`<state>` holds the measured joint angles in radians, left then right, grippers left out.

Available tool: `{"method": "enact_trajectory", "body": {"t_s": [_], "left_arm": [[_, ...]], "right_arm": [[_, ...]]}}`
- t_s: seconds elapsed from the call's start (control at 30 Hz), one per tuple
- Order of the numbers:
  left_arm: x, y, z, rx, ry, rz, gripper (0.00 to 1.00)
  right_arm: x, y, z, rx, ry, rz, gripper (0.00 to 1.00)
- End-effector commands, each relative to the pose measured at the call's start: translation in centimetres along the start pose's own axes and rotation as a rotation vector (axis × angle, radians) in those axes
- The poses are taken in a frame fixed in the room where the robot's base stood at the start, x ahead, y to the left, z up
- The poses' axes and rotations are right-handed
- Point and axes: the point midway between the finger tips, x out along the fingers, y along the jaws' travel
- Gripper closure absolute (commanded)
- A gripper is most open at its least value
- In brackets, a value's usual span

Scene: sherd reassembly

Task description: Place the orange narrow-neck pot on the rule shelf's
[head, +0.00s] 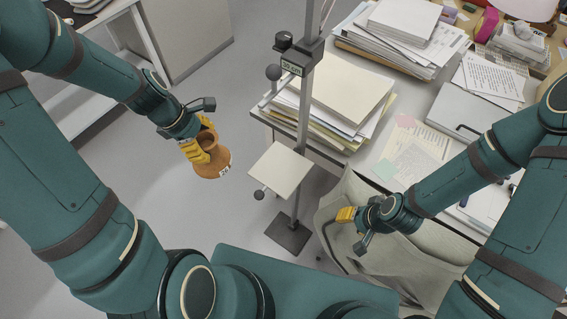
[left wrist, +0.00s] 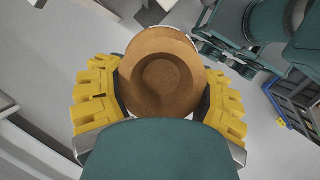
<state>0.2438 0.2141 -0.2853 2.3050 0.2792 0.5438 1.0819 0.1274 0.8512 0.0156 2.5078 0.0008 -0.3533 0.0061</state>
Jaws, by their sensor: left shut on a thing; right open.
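The orange narrow-neck pot (head: 211,160) hangs upright in the air, left of the shelf, with a white numbered label low on its side. My left gripper (head: 201,146) is shut on it at the neck. The left wrist view looks down on the round orange pot (left wrist: 160,72) between the yellow fingers of my left gripper (left wrist: 158,100). The rule shelf is a small square plate (head: 279,169) on an upright metal post; its top is bare. The pot is apart from the plate. My right gripper (head: 346,215) is open and empty, right of the post.
The post carries a labelled block (head: 297,62) with knobs and stands on a dark square base (head: 289,234). A desk at right holds stacked papers (head: 340,100) and a grey folder (head: 468,112). A draped chair (head: 385,245) stands in front of it. Floor left of the post is clear.

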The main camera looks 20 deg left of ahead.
Motion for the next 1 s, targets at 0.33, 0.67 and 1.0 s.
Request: {"method": "enact_trajectory", "body": {"t_s": [0.33,0.67,1.0], "left_arm": [[0.6,2.7,1.8,0.262,-0.025,-0.061,0.79],[3.5,1.9,8.8,0.264,-0.024,-0.061,0.79],[5.9,1.2,14.7,0.259,-0.024,-0.06,0.79]], "right_arm": [[-0.4,-0.2,-0.2,0.001,0.005,0.0,0.53],[-0.1,0.0,-0.1,0.001,0.003,0.0,0.53],[0.1,0.1,0.0,0.0,0.0,0.0,0.53]]}}
